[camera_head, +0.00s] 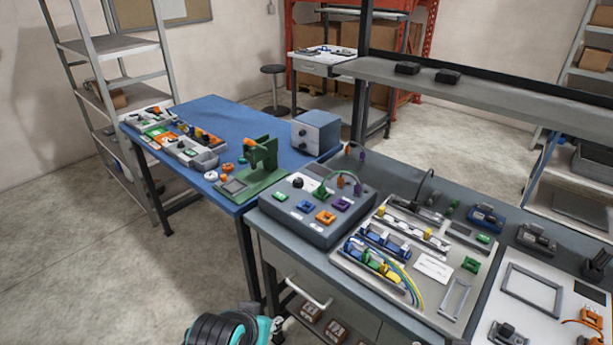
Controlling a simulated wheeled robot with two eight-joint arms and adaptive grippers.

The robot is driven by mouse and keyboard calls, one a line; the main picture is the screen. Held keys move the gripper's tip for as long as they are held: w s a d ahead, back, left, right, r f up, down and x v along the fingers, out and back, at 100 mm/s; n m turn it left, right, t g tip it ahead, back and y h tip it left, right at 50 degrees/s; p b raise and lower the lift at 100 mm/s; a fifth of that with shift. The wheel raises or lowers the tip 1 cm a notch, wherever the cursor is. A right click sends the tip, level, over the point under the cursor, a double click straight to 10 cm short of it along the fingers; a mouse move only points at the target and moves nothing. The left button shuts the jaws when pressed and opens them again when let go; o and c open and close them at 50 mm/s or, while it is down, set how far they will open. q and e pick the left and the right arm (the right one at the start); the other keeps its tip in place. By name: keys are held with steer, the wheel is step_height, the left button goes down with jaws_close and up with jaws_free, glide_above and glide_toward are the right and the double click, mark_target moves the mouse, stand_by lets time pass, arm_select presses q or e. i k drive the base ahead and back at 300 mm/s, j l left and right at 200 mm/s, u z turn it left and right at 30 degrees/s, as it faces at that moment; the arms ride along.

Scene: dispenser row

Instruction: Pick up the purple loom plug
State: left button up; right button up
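A purple plug (358,188) stands on top of the grey socket box (290,225), at the end of an arched green cable. An orange plug (340,181) is just left of it. A purple socket (342,204) sits on the box in front of these plugs, next to an orange socket (325,217) and a blue socket (305,207). Another small purple piece (362,155) on a dark cable shows behind the box; I cannot tell which purple piece is the loom plug.
A light board (433,268) with connectors and colored wires lies right of the box. A green press (262,165) and a blue-grey unit (316,131) stand on the blue table (215,112). A grey shelf (465,88) overhangs the back of the bench. Floor at lower left is clear.

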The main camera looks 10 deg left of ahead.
mark_target(358, 190)
steer(key=i+j+z, duration=0.25)
steer(key=j, duration=0.2)
steer(key=j+z, duration=0.25)
steer(key=j, duration=0.25)
steer(key=j+z, duration=0.2)
steer(key=j, duration=0.3)
steer(key=i, duration=0.05)
